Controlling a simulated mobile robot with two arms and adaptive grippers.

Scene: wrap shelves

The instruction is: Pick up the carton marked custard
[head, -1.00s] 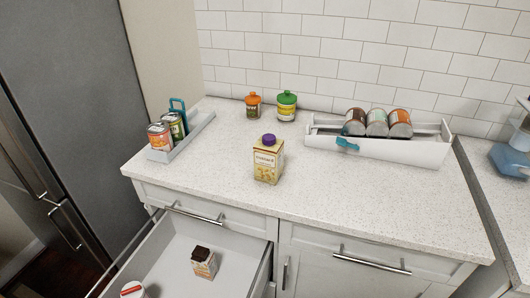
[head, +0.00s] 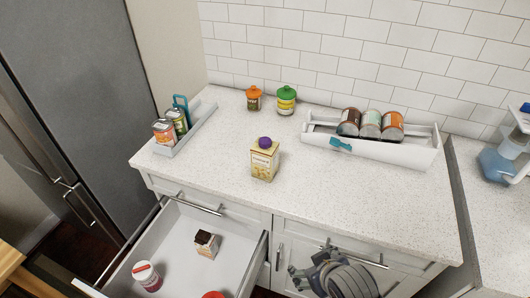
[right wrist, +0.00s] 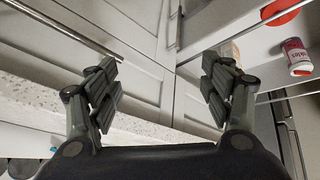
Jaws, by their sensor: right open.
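The custard carton (head: 264,163), cream and yellow with a purple cap, stands upright on the speckled counter (head: 330,205), near its front edge. My right gripper (head: 325,262) is low in front of the cabinet doors, below and to the right of the carton, and apart from it. In the right wrist view its two fingers (right wrist: 162,95) are spread wide with nothing between them. The carton does not show clearly in that view. My left gripper is in neither view.
An open drawer (head: 240,270) below the counter holds a small brown-topped carton (head: 205,243) and a red-white jar (head: 147,276). Cans lie in a white tray (head: 410,153) at right; more stand in a tray (head: 206,113) at left. Two jars (head: 286,101) (head: 253,99) stand behind.

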